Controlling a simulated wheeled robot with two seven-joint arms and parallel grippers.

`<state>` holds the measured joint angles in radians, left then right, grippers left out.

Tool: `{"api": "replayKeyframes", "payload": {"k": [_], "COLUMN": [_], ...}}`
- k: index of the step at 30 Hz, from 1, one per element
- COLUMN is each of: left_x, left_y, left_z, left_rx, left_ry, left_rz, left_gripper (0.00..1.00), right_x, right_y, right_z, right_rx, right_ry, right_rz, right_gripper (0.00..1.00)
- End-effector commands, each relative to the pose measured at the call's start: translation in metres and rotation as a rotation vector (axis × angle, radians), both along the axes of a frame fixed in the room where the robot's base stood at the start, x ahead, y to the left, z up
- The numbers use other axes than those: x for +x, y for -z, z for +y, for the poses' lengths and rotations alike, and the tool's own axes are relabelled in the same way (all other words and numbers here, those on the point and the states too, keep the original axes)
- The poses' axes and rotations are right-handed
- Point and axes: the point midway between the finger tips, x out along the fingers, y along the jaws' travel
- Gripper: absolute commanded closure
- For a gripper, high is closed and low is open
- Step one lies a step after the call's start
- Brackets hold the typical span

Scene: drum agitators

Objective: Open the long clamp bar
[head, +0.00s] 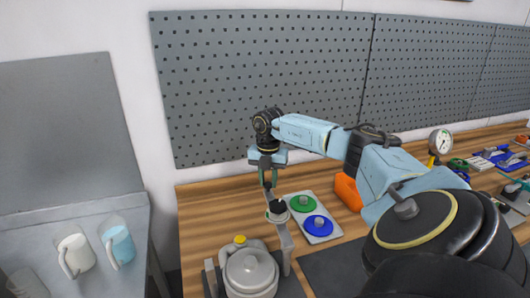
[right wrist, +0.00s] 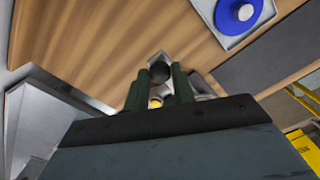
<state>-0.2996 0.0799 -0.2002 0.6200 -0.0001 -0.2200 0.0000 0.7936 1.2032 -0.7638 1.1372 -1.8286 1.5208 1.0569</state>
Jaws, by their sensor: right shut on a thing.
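The long clamp bar (head: 284,238) is a grey metal bar that rises at a tilt beside the grey lidded vessel (head: 250,272) at the bottom of the head view. My right gripper (head: 268,183) has dark green fingers and points down at the bar's upper end. In the right wrist view the fingers (right wrist: 158,82) stand on either side of a dark round knob (right wrist: 160,72) and are shut on the bar there. The fingers hide part of the grip. My left gripper is not in view.
A white tray (head: 333,235) with a green disc (head: 303,203) and a blue disc (head: 318,225) lies right of the bar. An orange object (head: 348,192) stands behind it. A perforated wall panel (head: 260,80) is behind.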

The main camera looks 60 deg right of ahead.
Motion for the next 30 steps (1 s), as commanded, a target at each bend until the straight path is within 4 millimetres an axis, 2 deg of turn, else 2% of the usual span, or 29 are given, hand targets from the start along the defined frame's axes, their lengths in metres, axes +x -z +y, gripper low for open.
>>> {"api": "replayKeyframes", "payload": {"k": [18, 19, 22, 24, 30], "left_x": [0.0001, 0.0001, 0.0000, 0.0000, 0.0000], "left_y": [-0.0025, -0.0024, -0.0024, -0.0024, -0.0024], "left_z": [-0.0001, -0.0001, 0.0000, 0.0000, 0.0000], "left_rx": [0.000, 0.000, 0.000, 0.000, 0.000], "left_ry": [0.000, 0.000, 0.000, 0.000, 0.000], "left_rz": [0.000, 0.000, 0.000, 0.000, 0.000], "left_gripper": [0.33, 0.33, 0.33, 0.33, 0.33], "right_x": [0.0006, 0.0006, 0.0006, 0.0005, 0.0005], "right_y": [-0.0005, -0.0005, -0.0004, -0.0003, -0.0001], "right_z": [-0.0019, -0.0018, -0.0018, -0.0017, -0.0016], "right_rx": [-0.001, -0.001, -0.001, -0.001, 0.000], "right_ry": [0.030, 0.030, 0.030, 0.030, 0.030], "right_rz": [-0.001, -0.001, -0.001, 0.000, 0.000], "right_gripper": [1.00, 0.72, 0.59, 0.53, 0.53]}}
